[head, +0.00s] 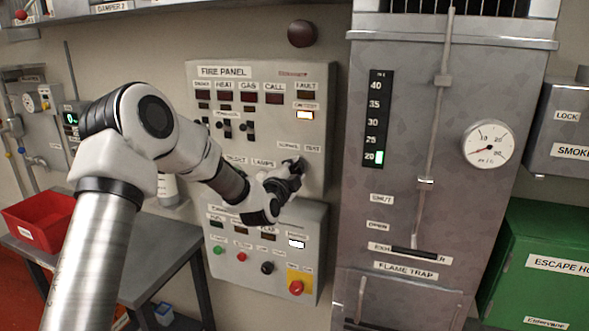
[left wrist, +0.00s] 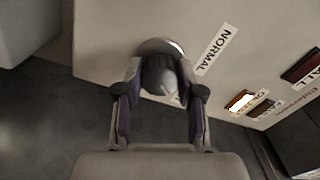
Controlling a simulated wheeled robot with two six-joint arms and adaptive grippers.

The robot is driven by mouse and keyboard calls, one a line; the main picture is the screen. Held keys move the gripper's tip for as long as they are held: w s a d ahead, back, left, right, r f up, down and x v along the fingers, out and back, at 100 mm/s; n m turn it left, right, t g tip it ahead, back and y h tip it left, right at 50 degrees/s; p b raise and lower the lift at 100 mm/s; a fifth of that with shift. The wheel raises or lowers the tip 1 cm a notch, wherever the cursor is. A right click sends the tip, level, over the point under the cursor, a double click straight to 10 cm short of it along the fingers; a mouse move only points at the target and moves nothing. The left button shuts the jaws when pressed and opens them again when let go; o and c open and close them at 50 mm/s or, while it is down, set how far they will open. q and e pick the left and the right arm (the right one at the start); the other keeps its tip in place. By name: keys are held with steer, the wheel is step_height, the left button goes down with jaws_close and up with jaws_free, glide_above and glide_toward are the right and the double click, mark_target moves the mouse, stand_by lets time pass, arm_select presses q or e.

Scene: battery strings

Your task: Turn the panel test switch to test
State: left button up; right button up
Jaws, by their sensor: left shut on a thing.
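The fire panel (head: 262,85) is a grey box on the wall with a row of dark indicator windows along its top. The panel test switch (left wrist: 160,76) is a round knob beside the NORMAL label (left wrist: 213,48) in the left wrist view. My right gripper is not in view.
Below is a box with coloured buttons and a red knob on a yellow plate (head: 298,283). A metal cabinet with a gauge (head: 488,145) stands right. A red bin (head: 38,222) sits on the left table.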

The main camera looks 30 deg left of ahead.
arm_select(q)
steer(key=shift+m, duration=1)
steer(key=o, duration=1.2)
steer(key=shift+c, duration=0.2)
steer(key=v, duration=1.2)
steer(key=shift+w+d, duration=0.1)
